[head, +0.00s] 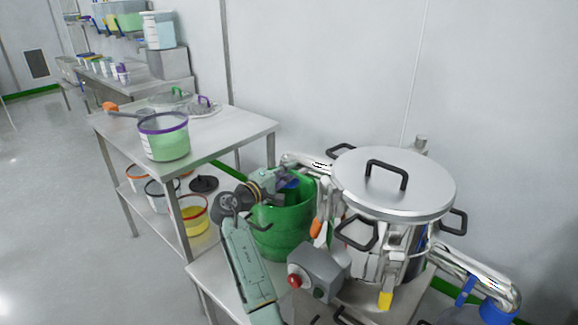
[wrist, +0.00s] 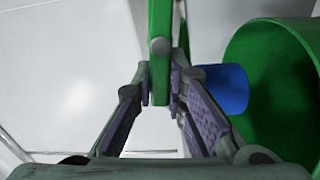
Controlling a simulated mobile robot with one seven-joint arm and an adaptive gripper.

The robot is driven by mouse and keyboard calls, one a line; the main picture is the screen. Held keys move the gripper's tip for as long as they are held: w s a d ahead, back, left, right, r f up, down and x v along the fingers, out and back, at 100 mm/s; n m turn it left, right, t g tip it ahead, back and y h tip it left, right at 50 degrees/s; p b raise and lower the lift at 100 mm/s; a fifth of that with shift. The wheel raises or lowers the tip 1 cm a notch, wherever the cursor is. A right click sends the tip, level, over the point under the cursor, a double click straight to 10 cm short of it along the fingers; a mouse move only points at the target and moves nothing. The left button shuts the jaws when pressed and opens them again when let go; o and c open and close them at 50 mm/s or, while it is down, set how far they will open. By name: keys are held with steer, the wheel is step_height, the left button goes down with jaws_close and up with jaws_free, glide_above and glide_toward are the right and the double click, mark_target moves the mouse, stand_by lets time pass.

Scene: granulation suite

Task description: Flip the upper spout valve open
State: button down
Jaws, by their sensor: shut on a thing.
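The granulator (head: 393,190) stands at the right in the head view, with a round steel lid and black handles. Its upper steel spout (head: 305,161) points left over a green bucket (head: 283,228). My gripper (head: 288,181) is at this spout's end, above the bucket. In the wrist view my gripper (wrist: 161,88) is shut on a flat green lever (wrist: 160,35), which appears to be the upper spout valve's handle. The lever runs upright between the fingertips. A blue spout end (wrist: 223,88) is just right of the fingers, in front of the bucket's green wall (wrist: 268,75). The valve body is mostly hidden.
A control box (head: 318,271) with a red button is near my forearm. A second steel spout (head: 470,268) with a blue end is at the right. A steel table (head: 240,125) with a purple-rimmed bucket (head: 163,137) stands at the left. The floor at far left is clear.

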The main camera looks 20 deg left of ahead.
steer(key=shift+f+n, duration=0.15)
steer(key=shift+n, duration=0.35)
steer(key=c, duration=1.6)
jaws_free()
steer(key=shift+s, duration=0.1)
steer(key=v, duration=1.1)
steer(key=shift+s+a, duration=0.15)
steer(key=shift+s, duration=0.25)
